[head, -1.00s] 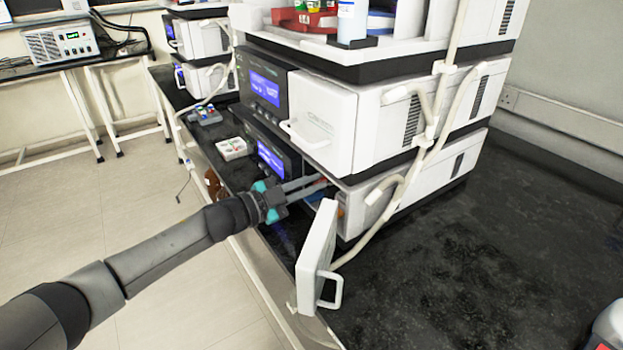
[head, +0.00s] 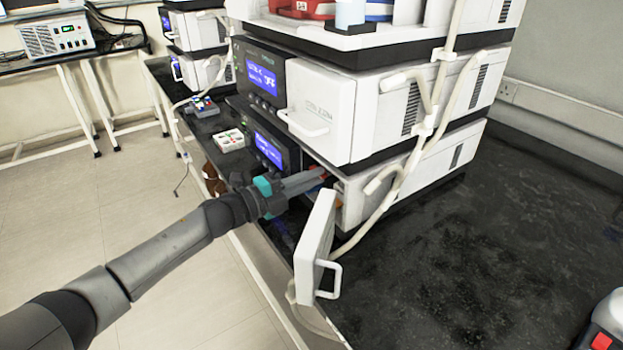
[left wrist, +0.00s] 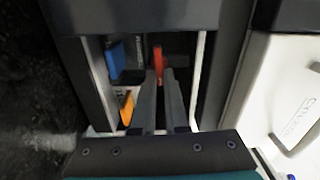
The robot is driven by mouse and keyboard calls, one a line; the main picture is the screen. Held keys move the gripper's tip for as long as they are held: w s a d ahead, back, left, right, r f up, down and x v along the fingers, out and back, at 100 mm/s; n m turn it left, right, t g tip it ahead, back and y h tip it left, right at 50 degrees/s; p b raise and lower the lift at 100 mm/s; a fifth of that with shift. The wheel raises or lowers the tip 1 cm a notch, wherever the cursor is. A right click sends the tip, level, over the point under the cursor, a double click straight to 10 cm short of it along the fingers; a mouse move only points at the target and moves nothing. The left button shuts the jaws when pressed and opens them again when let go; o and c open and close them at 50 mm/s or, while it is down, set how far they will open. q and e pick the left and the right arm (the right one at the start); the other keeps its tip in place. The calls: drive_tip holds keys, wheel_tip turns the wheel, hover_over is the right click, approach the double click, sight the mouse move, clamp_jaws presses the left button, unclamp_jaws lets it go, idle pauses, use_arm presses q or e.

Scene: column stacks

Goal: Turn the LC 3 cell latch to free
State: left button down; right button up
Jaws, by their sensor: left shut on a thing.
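The lower instrument (head: 275,150) of the near stack has its compartment open, and its white door (head: 318,235) is swung out. My left gripper (head: 322,178) reaches into this compartment from the left, with the fingertips partly hidden inside. In the left wrist view, my left gripper (left wrist: 162,75) is shut on a narrow red piece, which looks like the cell latch (left wrist: 158,58). The latch stands upright in that picture; its lower part is hidden between the fingers. A bit of red shows at the fingertips in the head view. My right gripper is not in view.
A blue part (left wrist: 115,58) and an orange part (left wrist: 127,107) sit left of the fingers inside the compartment. White tubes (head: 390,205) hang beside the opening. A small white tray (head: 229,141) lies on the bench. The black bench top (head: 430,270) at right is mostly clear.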

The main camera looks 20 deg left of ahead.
use_arm(q)
drive_tip(key=shift+m, duration=0.4)
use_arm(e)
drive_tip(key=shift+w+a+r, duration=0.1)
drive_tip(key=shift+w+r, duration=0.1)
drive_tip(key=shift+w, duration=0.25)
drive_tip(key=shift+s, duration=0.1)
use_arm(q)
drive_tip(key=c, duration=0.9)
unclamp_jaws()
drive_tip(key=shift+c, duration=0.2)
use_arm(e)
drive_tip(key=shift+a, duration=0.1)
use_arm(q)
drive_tip(key=p+v, duration=0.2)
drive_tip(key=v, duration=1.3)
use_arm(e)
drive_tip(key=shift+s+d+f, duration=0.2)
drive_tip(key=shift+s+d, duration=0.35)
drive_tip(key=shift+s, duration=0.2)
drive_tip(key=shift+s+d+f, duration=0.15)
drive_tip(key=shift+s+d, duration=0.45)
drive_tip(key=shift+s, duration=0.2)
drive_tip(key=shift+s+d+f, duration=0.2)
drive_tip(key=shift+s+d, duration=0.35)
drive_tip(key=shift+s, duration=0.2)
use_arm(q)
drive_tip(key=shift+a, duration=0.1)
